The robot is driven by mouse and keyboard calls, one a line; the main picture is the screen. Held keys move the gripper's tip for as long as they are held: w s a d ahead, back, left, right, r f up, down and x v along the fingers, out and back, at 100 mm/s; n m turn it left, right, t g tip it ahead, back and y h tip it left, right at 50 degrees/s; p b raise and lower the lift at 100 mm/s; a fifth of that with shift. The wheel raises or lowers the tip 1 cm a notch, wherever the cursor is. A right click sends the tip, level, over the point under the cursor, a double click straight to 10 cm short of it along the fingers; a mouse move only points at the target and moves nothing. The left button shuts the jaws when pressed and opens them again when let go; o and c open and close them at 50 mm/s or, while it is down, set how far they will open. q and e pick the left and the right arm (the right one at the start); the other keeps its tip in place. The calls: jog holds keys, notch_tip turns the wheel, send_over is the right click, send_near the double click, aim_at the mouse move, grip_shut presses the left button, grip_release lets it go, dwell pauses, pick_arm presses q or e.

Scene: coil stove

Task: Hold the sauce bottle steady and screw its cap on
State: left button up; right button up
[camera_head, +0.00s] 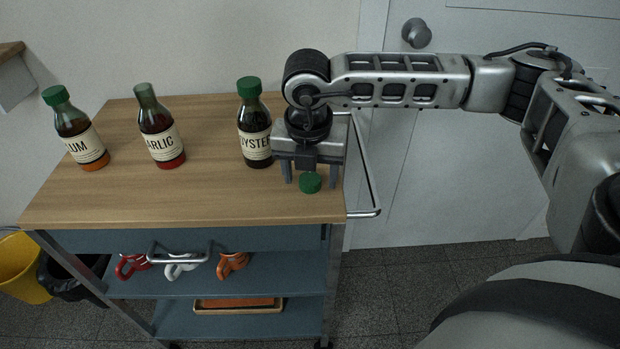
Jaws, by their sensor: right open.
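Three sauce bottles stand upright on the wooden cart top (210,203). The plum bottle (83,142) at the left and the oyster bottle (253,130) at the right wear green caps. The garlic bottle (160,132) in the middle has a bare neck with no cap. A loose green cap (311,183) lies near the right front of the cart top. My right gripper (310,185) points down over this cap, open, with a finger on either side of it. I cannot tell whether the fingers touch it. My left gripper is not in view.
A metal handle (372,185) sticks out from the cart's right side. A yellow bin (22,268) stands at the left. The front-left cart top is clear.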

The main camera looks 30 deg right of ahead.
jog(key=c, duration=1)
jog(key=shift+r, duration=0.6)
jog(key=s+a+r, duration=0.1)
jog(key=r, duration=0.1)
jog(key=s+a+r, duration=0.1)
jog(key=r, duration=0.2)
jog(key=s+a+r, duration=0.1)
jog(key=r, duration=0.2)
jog(key=shift+s+a, duration=0.35)
jog(key=shift+a, duration=0.05)
jog(key=s+a+r, duration=0.1)
jog(key=s+a, duration=0.1)
jog(key=s+a+r, duration=0.1)
jog(key=s+a, duration=0.1)
jog(key=s+a+r+b, duration=0.1)
jog(key=s+a+r, duration=0.1)
jog(key=shift+s, duration=0.2)
jog(key=shift+c, duration=0.2)
jog(key=shift+f, duration=0.1)
